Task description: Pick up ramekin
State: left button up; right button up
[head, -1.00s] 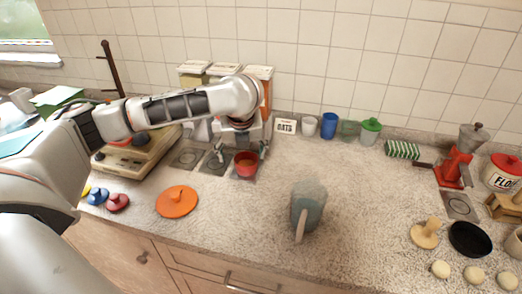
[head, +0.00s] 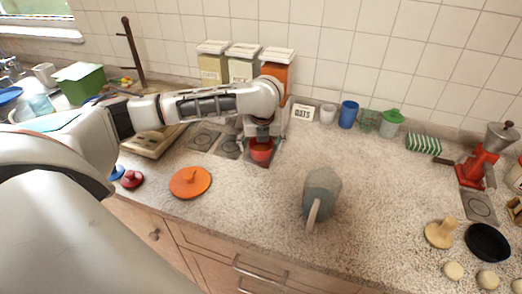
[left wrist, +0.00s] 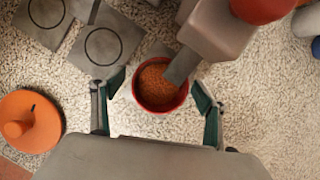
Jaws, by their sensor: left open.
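The ramekin is a small red round cup (head: 262,156) on the counter below the orange-fronted canister. In the left wrist view the ramekin (left wrist: 183,97) holds something orange and grainy. My left gripper (head: 262,146) is open and points down over it. In the left wrist view the open fingers (left wrist: 158,97) are on the left and right of the ramekin, with gaps showing on both sides. Part of the ramekin is hidden by my gripper in the head view. My right gripper is not in view.
A grey block with a tongue (left wrist: 215,38) reaches over the ramekin's rim. An orange lid (head: 190,184) lies to the left, and a grey-blue pitcher (head: 322,190) stands to the right. Canisters (head: 243,65) stand behind. The counter between ramekin and pitcher is clear.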

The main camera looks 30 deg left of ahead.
pick_arm(q)
jog(key=c, duration=1.4)
jog(key=shift+r, duration=0.15)
jog(key=shift+r, duration=0.7)
jog(key=s+d, duration=0.3)
jog(key=s, duration=0.1)
jog(key=s+d, duration=0.3)
jog(key=s, duration=0.1)
jog(key=s+d, duration=0.4)
jog(key=s, duration=0.1)
jog(key=shift+s+f, duration=0.1)
jog(key=shift+s+d, duration=0.2)
jog(key=shift+s, duration=0.1)
jog(key=shift+s+d, duration=0.1)
jog(key=shift+d, duration=0.1)
